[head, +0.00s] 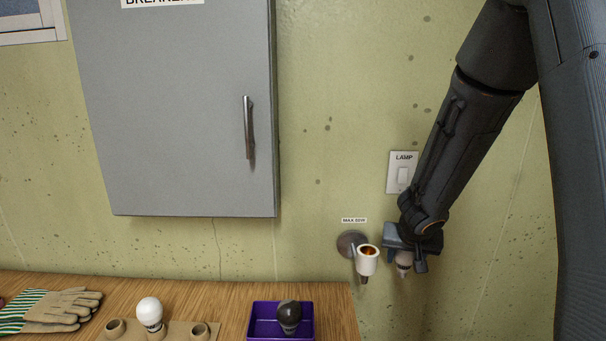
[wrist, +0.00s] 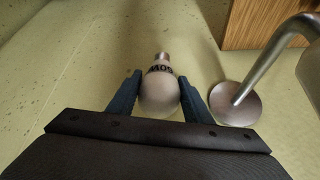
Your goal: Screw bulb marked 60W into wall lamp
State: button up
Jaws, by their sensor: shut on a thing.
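My gripper (head: 405,264) is shut on a white bulb (head: 404,259), just right of the wall lamp. In the wrist view the fingers (wrist: 160,98) pinch the bulb's round glass (wrist: 158,95). Its metal base points away from the gripper, downward in the head view. Its dark marking is upside down and looks like 60W. The wall lamp has a round metal plate (head: 350,240) and a white socket cup (head: 367,263) with its opening facing up and empty. The lamp's plate (wrist: 235,104) and bent arm also show at right in the wrist view. The bulb and socket are apart.
A wooden bench (head: 232,290) holds gloves (head: 62,309), a tan holder (head: 180,332) with a white bulb (head: 149,312), and a purple tray (head: 262,322) with a dark bulb (head: 289,315). A LAMP switch (head: 402,175) and grey breaker box (head: 180,110) are on the wall.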

jog(key=shift+r+p, duration=1.2)
jog(key=shift+r, duration=0.2)
notch_tip(320, 180, down, 6)
jog(key=b, duration=0.6)
